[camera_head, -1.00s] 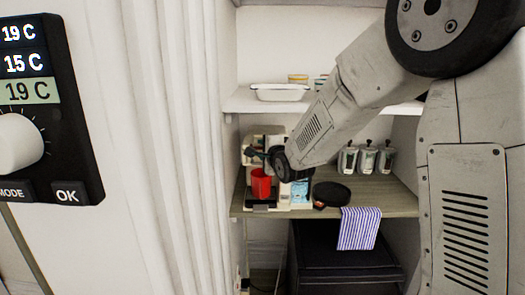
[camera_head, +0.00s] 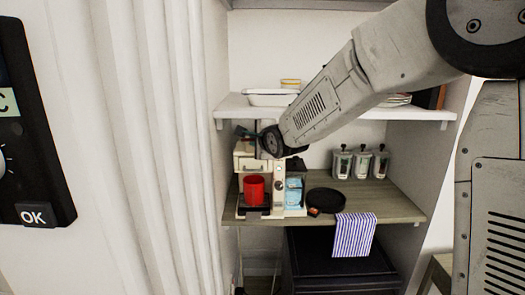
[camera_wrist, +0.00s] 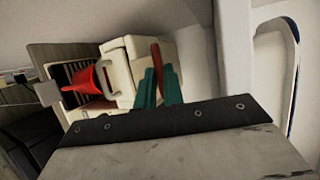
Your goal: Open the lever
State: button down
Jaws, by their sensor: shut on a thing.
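A cream coffee machine (camera_head: 278,200) stands on the wooden shelf in the head view, with a red cup (camera_head: 254,189) at its front. The machine (camera_wrist: 122,62) and the red cup (camera_wrist: 82,86) also show in the wrist view, tilted. My gripper (camera_head: 245,133) is at the upper left of the machine, above the cup. In the wrist view its teal fingers (camera_wrist: 159,88) are close together at the machine's top, around a narrow red piece (camera_wrist: 155,54) that seems to be the lever. My wrist hides part of the machine's top in the head view.
A dark round pan (camera_head: 327,200) sits right of the machine, with several glass jars (camera_head: 361,163) behind. A striped towel (camera_head: 354,235) hangs over the shelf edge. An upper shelf (camera_head: 237,107) with white dishes is close above my wrist.

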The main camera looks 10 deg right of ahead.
jog(key=shift+w+r, duration=0.15)
jog(key=shift+r, duration=0.3)
jog(key=c, duration=1.5)
grip_release()
jog(key=shift+v, duration=3.9)
jog(key=shift+c, duration=0.3)
